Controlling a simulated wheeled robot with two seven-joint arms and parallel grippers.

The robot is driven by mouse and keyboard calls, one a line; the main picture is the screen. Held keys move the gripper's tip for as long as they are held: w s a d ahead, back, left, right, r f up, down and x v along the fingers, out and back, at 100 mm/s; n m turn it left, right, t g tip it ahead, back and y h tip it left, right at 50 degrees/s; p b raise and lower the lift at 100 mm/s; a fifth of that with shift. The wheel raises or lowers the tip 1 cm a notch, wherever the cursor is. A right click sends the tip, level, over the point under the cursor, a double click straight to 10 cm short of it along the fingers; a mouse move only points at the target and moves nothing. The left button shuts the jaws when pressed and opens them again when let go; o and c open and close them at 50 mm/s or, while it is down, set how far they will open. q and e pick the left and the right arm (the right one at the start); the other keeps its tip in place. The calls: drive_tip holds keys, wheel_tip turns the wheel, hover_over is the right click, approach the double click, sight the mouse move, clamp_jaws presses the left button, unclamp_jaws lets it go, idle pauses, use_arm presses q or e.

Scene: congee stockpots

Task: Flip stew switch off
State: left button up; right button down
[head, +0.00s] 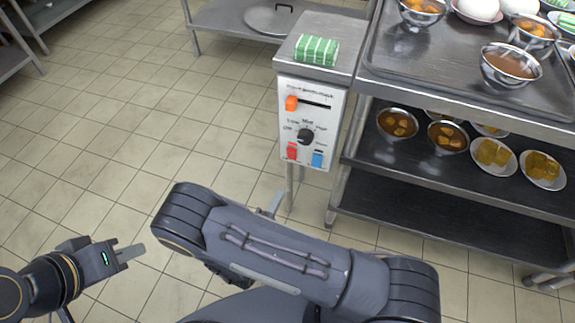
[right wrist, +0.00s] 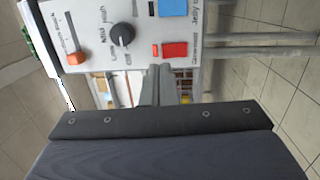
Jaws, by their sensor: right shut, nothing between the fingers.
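A white control panel (head: 312,118) is on the front of a metal box. It carries a red switch (head: 291,151) at lower left and a blue switch (head: 317,158) at lower right. The right wrist view shows the panel sideways, with the red switch (right wrist: 174,49) and blue switch (right wrist: 172,8). I cannot read which is the stew switch, nor their positions. My right gripper (right wrist: 158,72) is shut and empty, its fingertips appearing just below the red switch in that view; contact is unclear. My left gripper (head: 132,252) is at lower left, away from the panel; its jaw opening is unclear.
The panel also has a black knob (head: 305,136) and an orange slider (head: 291,103). A green-and-white striped cloth (head: 316,50) lies on the box. A metal cart (head: 375,80) with bowls of food stands to the right.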

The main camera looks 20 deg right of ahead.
sight(293, 153)
drive_tip(key=shift+w+a+f+n+t+y, duration=0.1)
drive_tip(key=shift+a+f+n+t+y, duration=0.25)
drive_tip(key=shift+f, duration=0.2)
drive_tip(key=shift+a+f+n+t+y, duration=0.25)
drive_tip(key=shift+a+f+t+y, duration=0.1)
drive_tip(key=shift+f, duration=0.2)
drive_tip(key=shift+d, duration=0.1)
drive_tip(key=b+x, duration=0.2)
drive_tip(key=x, duration=1)
drive_tip(key=shift+w+d, duration=0.2)
drive_tip(key=shift+w, duration=0.1)
drive_tip(key=shift+w+d+r, duration=0.2)
drive_tip(key=shift+w+d, duration=0.1)
drive_tip(key=shift+w, duration=0.2)
